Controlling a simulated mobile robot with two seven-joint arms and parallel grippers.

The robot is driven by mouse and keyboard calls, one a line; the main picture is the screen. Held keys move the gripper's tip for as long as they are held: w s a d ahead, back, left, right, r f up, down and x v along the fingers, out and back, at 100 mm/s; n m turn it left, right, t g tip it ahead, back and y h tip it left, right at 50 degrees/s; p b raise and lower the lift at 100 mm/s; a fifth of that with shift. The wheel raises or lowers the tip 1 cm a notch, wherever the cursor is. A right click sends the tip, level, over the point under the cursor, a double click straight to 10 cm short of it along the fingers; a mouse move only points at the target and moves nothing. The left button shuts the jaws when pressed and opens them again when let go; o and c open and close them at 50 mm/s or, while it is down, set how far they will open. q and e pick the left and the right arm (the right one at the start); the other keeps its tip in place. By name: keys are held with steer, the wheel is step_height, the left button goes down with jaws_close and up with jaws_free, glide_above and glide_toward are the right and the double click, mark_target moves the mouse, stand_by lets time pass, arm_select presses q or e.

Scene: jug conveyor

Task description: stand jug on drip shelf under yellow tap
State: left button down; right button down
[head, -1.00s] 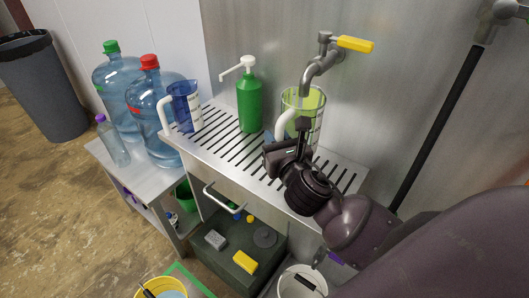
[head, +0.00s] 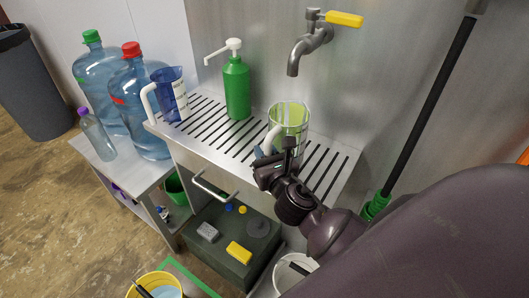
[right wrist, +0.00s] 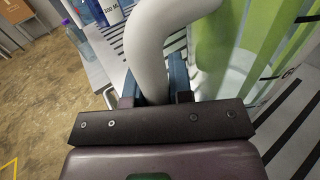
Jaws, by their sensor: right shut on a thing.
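The green-tinted clear jug (head: 293,118) with a white handle (head: 272,138) is upright at the slotted metal drip shelf (head: 229,154), below the tap spout (head: 293,66) with the yellow lever (head: 344,19). I cannot tell whether its base touches the shelf. My right gripper (head: 277,160) is shut on the handle, at the jug's near left side, and hides part of the base. In the right wrist view the white handle (right wrist: 150,45) passes between the fingers (right wrist: 155,88), with the green jug wall (right wrist: 220,45) to the right. My left gripper is not in view.
A green pump bottle (head: 237,88) and a blue jug (head: 171,95) stand on the shelf's left part. Large water bottles (head: 140,105) stand on a lower table at left. A towel-bar handle (head: 212,190) juts out below the shelf. Shelf right of the jug looks free.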

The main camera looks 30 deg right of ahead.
steer(key=c, duration=1.1)
jaws_free()
steer(key=shift+f, duration=0.1)
steer(key=shift+o, duration=0.4)
steer(key=s+a+b, duration=0.1)
steer(key=s+a, duration=0.1)
steer(key=s, duration=0.9)
steer(key=shift+s+a, duration=0.2)
steer(key=shift+s, duration=0.2)
